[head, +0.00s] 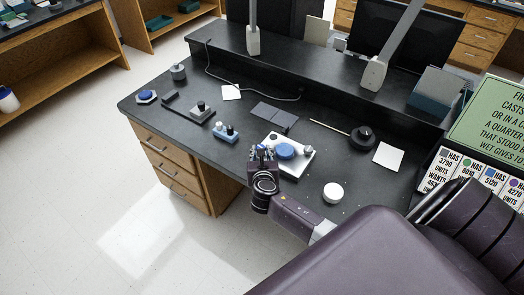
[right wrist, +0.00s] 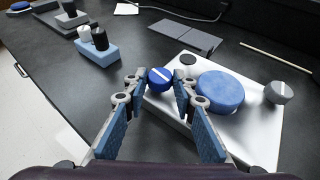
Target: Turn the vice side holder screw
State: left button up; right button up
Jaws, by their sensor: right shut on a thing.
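A white block (head: 298,163) sits on the black bench and carries a large blue disc (right wrist: 220,92), a grey knob with a white line (right wrist: 280,92) and a dark round piece (right wrist: 188,60). At its left edge is a small blue screw head with a white line (right wrist: 160,77), probably the side holder screw. My right gripper (head: 263,149) reaches over the front edge of the bench. In the right wrist view its fingertips are on either side of the small blue screw head, shut on it. The fingers hide part of the block. My left gripper is not in view.
A light blue block with two pegs (right wrist: 96,49) stands to the left. Grey plates (head: 274,117) lie behind. A round black base (head: 362,138), a thin rod (head: 330,127), a white pad (head: 388,156) and a white round piece (head: 333,192) are to the right.

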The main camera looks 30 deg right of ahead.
jog(key=m+h, duration=0.1)
jog(key=m+g+h, duration=0.1)
jog(key=m+g, duration=0.1)
jog(key=shift+w+a+h, duration=0.3)
jog(key=shift+a+h, duration=0.05)
jog(key=shift+h, duration=0.05)
jog(key=shift+w+a+m+g+h+b, duration=0.15)
jog(key=shift+m+g+h+b, duration=0.8)
jog(key=shift+m+g, duration=0.6)
jog(key=o, duration=1.1)
jog(key=shift+o, duration=0.2)
jog(key=v, duration=1.2)
jog(key=shift+w, duration=0.1)
